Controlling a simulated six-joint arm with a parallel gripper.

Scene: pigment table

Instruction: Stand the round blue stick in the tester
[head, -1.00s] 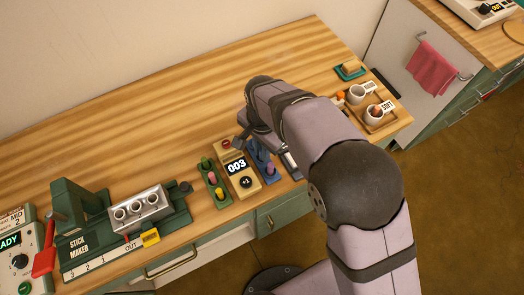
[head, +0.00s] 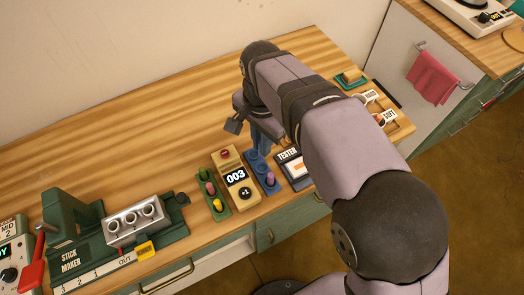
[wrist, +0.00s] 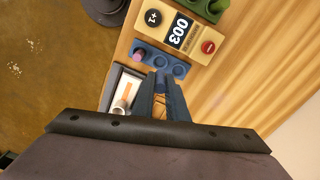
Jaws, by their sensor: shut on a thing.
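My gripper (head: 261,146) is raised above the blue rack (head: 256,166), its fingers pointing down. In the wrist view my gripper (wrist: 161,82) is shut on the blue stick (wrist: 160,78), which is mostly hidden between the dark fingers; its shape is hard to make out. The tester (head: 286,156) is a dark, labelled block with a white panel, just right of the blue rack. It also shows in the wrist view (wrist: 115,86), below the rack and left of my fingers, with a small round holder (wrist: 120,107) partly behind my gripper.
A purple stick (head: 270,178) stands in the blue rack's front hole. Left of it are the counter reading 003 (head: 236,178) and a green rack (head: 222,211) with several sticks. The stick maker (head: 92,255) is farther left. The table behind is clear.

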